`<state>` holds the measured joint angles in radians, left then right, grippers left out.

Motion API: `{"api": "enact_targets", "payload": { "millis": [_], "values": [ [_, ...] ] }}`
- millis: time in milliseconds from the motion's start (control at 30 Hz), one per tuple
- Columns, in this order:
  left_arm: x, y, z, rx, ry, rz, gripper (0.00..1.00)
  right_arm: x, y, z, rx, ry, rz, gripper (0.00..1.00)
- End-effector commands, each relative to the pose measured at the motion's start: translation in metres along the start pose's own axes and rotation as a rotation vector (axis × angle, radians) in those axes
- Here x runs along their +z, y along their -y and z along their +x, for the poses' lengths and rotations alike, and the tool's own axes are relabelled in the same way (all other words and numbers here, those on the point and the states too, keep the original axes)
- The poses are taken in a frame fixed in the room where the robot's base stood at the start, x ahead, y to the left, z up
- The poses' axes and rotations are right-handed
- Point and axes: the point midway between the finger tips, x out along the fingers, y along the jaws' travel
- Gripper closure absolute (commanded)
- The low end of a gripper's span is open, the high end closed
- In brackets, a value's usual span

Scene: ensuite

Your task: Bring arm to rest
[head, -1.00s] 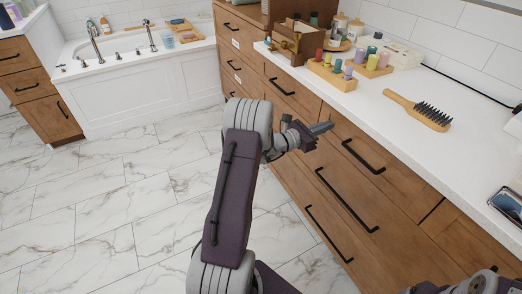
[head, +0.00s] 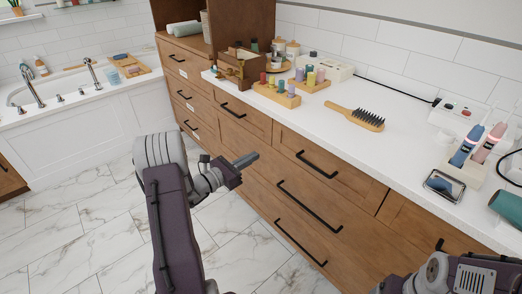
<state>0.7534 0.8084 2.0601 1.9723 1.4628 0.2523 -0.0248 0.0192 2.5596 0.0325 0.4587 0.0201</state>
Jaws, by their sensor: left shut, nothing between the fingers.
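My left arm comes up from the bottom left of the middle. Its gripper (head: 245,160) is shut and empty, held in front of the wooden drawers and apart from them. Part of my right arm shows at the bottom right; its fingers are outside the picture.
Drawers (head: 290,180) with black handles face my left arm. A bathtub (head: 75,100) stands at the back left. The marble floor (head: 85,225) is open.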

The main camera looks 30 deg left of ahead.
Motion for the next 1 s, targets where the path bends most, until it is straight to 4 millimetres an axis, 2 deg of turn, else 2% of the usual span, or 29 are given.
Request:
{"api": "enact_targets", "payload": {
  "millis": [100, 367, 467, 567, 633, 733, 800, 867, 900, 967, 1000],
  "values": [
    [-0.001, 0.000, -0.006, 0.001, -0.001, -0.001, 1.00, 0.000, 0.000, -0.001, 0.000, 0.000, 0.000, 0.17],
    [-0.001, 0.001, -0.005, -0.002, -0.001, -0.001, 1.00, 0.000, 0.000, -0.001, 0.000, 0.000, 0.000, 0.17],
    [0.006, 0.019, 0.010, -0.052, 0.006, 0.014, 1.00, 0.000, 0.000, -0.001, 0.000, 0.000, 0.000, 0.17],
    [0.044, 0.069, 0.042, -0.178, 0.045, 0.087, 1.00, 0.000, 0.000, -0.001, 0.000, 0.000, 0.000, 0.17],
    [0.065, 0.130, 0.055, -0.335, 0.052, 0.143, 1.00, 0.000, 0.000, -0.001, 0.000, 0.000, 0.000, 0.17],
    [0.068, 0.224, 0.046, -0.608, -0.014, 0.255, 1.00, 0.000, 0.000, -0.001, 0.000, 0.000, 0.000, 0.17],
    [0.055, 0.284, 0.021, -0.814, -0.090, 0.372, 1.00, 0.000, 0.000, -0.001, 0.000, 0.000, 0.000, 0.17],
    [0.036, 0.326, -0.013, -0.998, -0.165, 0.507, 1.00, 0.000, 0.000, -0.001, 0.000, 0.000, 0.000, 0.17],
    [0.019, 0.345, -0.040, -1.122, -0.219, 0.619, 1.00, 0.000, 0.000, -0.001, 0.000, 0.000, 0.000, 0.17],
    [-0.007, 0.359, -0.083, -1.303, -0.296, 0.815, 1.00, 0.000, 0.000, -0.001, 0.000, 0.000, 0.000, 0.17],
    [-0.024, 0.357, -0.109, -1.409, -0.340, 0.954, 1.00, 0.000, 0.000, -0.001, 0.000, 0.000, 0.000, 0.17]
  ]
}}
